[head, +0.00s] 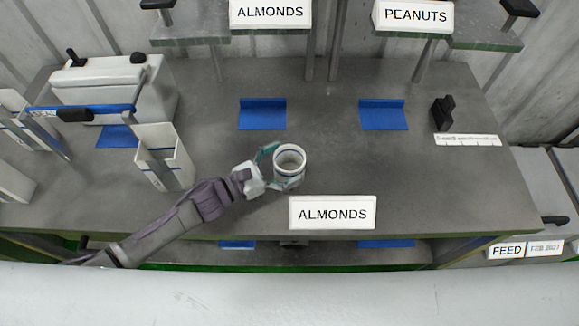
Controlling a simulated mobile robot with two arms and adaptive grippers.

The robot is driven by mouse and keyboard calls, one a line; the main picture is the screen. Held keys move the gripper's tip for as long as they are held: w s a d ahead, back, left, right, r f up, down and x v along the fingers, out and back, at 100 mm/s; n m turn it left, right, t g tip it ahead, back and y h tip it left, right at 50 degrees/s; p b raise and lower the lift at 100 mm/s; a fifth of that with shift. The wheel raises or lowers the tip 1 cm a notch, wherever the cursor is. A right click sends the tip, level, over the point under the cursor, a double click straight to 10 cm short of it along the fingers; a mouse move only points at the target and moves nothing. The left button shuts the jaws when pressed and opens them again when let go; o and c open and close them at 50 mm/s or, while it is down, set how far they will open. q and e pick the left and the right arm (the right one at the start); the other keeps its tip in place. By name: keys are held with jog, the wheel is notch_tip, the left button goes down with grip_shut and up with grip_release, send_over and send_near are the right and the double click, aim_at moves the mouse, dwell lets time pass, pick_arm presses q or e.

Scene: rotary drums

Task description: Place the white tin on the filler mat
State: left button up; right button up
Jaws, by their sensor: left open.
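The white tin (289,156) stands upright on the grey table, open at the top with a dark band near its rim. My left gripper (277,168) reaches in from the lower left, its open fingers at the tin's left and front sides; I cannot tell whether they touch it. Blue mats lie on the table: one behind the tin (262,114), one to the right (383,115) and one at the left (116,136), partly hidden. None is labelled as the filler mat. My right gripper is out of view.
An ALMONDS sign (332,213) stands at the front edge, right of the tin. A white open box (164,158) and a white machine (108,88) are at the left. A black object (443,111) stands at the right. The table between the tin and the back mats is clear.

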pick_arm(q)
jog(key=shift+c, duration=0.4)
jog(key=c, duration=1.3)
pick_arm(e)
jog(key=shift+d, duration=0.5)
pick_arm(q)
jog(key=shift+r, duration=0.1)
